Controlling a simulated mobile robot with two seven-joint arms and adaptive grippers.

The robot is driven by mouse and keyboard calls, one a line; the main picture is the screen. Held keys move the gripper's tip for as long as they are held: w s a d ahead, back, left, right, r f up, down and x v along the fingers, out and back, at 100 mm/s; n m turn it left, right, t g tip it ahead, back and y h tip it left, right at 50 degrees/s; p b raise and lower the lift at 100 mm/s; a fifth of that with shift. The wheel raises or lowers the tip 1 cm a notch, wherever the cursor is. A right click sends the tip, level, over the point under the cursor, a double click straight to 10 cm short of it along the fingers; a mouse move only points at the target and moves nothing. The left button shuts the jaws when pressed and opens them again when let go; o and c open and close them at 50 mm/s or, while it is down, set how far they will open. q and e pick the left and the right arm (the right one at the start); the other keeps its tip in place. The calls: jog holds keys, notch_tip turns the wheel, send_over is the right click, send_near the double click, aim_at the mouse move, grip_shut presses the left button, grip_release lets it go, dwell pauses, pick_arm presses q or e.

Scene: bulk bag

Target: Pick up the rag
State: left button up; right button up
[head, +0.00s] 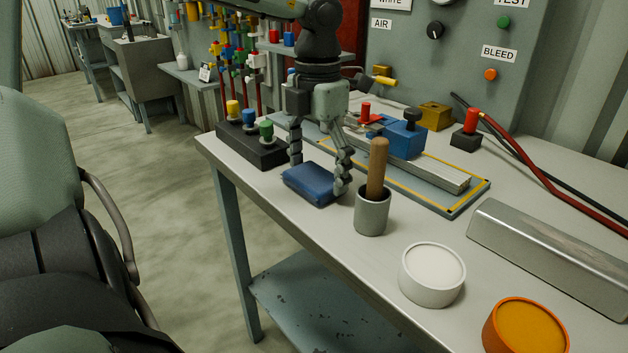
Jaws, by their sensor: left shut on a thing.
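The rag (309,186) is a folded blue cloth near the front left edge of the grey workbench (275,205). My left gripper (319,177) comes down over it from above, one finger on each side. Its fingers are closed on the rag. The rag looks flat and at bench level; I cannot tell whether it is lifted clear. My right gripper is not in view.
A grey cup (372,212) with a wooden handle (377,168) stands just right of the rag. A black block (251,149) with coloured knobs is behind left. A blue vise (402,138), white tub (431,275), orange tub (525,328) and metal bar (550,258) occupy the bench.

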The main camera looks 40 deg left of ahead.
aim_at(313, 175)
pick_arm(q)
jog(key=shift+w+r, duration=0.1)
jog(key=shift+r, duration=0.35)
jog(key=r, duration=0.3)
jog(key=shift+s+a+r+b, duration=0.15)
jog(key=shift+s+r+b, duration=0.15)
jog(key=shift+s+r, duration=0.1)
jog(key=s+a+r+b, duration=0.1)
jog(key=s+a+r, duration=0.3)
jog(key=s, duration=0.6)
jog(key=shift+a+r, duration=0.2)
jog(key=shift+r, duration=0.95)
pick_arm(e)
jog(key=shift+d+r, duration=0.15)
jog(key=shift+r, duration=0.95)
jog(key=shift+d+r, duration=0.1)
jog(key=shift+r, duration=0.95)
pick_arm(q)
jog(key=o, duration=0.5)
jog(key=shift+c, duration=0.2)
jog(key=c, duration=0.3)
jog(key=shift+c, duration=0.2)
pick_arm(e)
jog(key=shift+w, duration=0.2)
